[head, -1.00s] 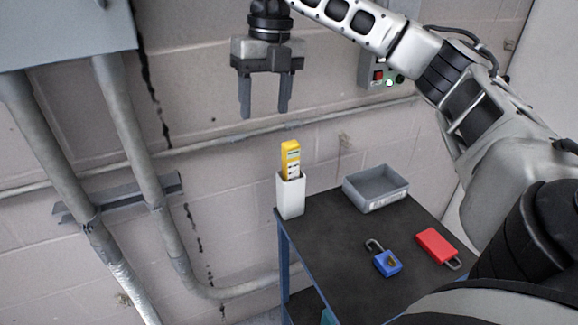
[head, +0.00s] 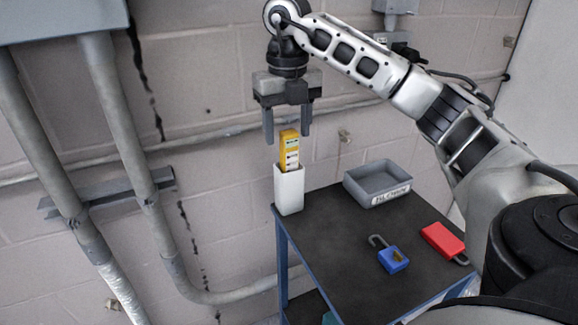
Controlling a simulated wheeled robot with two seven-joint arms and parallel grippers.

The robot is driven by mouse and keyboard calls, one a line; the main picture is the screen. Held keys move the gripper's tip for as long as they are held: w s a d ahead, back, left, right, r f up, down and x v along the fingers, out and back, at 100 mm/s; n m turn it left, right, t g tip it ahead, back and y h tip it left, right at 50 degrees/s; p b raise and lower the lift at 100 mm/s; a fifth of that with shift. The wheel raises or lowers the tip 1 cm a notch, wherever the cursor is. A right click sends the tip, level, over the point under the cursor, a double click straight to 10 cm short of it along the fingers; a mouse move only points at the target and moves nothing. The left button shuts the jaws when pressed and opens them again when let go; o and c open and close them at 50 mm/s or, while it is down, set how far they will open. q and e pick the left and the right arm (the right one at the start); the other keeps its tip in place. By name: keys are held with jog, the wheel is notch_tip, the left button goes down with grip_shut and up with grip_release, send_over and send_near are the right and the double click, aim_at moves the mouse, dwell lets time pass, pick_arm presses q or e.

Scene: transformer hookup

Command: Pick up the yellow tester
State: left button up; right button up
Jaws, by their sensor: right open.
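The yellow tester (head: 290,150) stands upright in a white holder (head: 289,190) at the back left corner of the cart top. Its upper part with a small display shows; its lower part is hidden in the holder. My right gripper (head: 287,138) points down at the top of the tester, with its two fingers apart, one on each side of the tester's top in the picture. It holds nothing, and I cannot tell whether the fingers touch the tester. My left gripper is not in view.
On the dark cart top (head: 335,245) are a grey bin (head: 377,186), a blue padlock (head: 392,259) and a red padlock (head: 443,241). The wall with pipes (head: 130,150) is behind the cart. The middle of the cart top is clear.

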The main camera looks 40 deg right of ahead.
notch_tip(320, 180, down, 4)
jog(key=shift+s+d+r, duration=0.1)
jog(key=shift+d, duration=0.05)
jog(key=shift+f, duration=0.2)
jog(key=c, duration=1.1)
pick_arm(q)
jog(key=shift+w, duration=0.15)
pick_arm(e)
jog(key=shift+o, duration=0.2)
jog(key=shift+r, duration=0.15)
